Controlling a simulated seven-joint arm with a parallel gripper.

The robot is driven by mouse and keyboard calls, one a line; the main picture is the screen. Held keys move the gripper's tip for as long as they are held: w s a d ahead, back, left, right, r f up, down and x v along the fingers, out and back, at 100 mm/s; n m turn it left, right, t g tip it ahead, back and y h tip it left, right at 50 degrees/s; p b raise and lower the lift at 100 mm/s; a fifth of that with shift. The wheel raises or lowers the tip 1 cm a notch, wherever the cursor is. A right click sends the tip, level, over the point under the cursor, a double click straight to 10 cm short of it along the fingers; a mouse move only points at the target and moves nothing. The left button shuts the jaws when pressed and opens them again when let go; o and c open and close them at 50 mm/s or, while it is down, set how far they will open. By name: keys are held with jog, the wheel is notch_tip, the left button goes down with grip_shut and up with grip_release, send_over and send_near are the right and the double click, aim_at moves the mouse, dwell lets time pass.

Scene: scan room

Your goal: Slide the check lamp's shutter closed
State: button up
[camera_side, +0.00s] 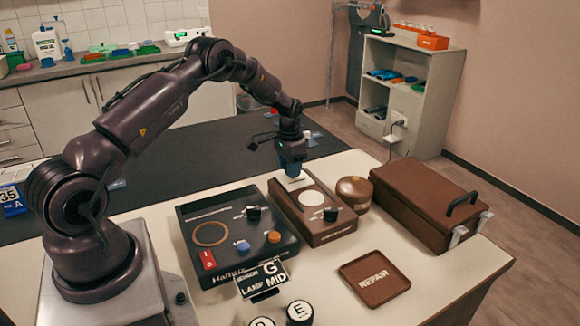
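The check lamp appears to be the brown box (337,233) on the white table, with a pale round window (312,198) on its sloped top. The round window is uncovered. A black knob (331,214) sits near its front end. A small pale piece (299,183), possibly the shutter or its handle, shows at the far end of the top. My gripper (293,173) points down just above this far end. Its fingers are small and dark, and I cannot tell whether they touch the pale piece or how far apart they are.
A black panel (228,253) with knobs and a red switch stands left of the lamp. A round brown pot (354,190) and a brown case (424,196) stand to the right. A sign (262,277), jars (299,313) and a REPAIR tray (375,278) are in front.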

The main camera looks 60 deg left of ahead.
aim_at(306, 193)
grip_shut()
jog(key=d, duration=0.9)
jog(key=shift+d, duration=0.1)
jog(key=shift+o, duration=0.6)
grip_release()
jog(key=shift+o, duration=0.3)
jog(key=shift+r, duration=0.1)
notch_tip(306, 193, up, 13)
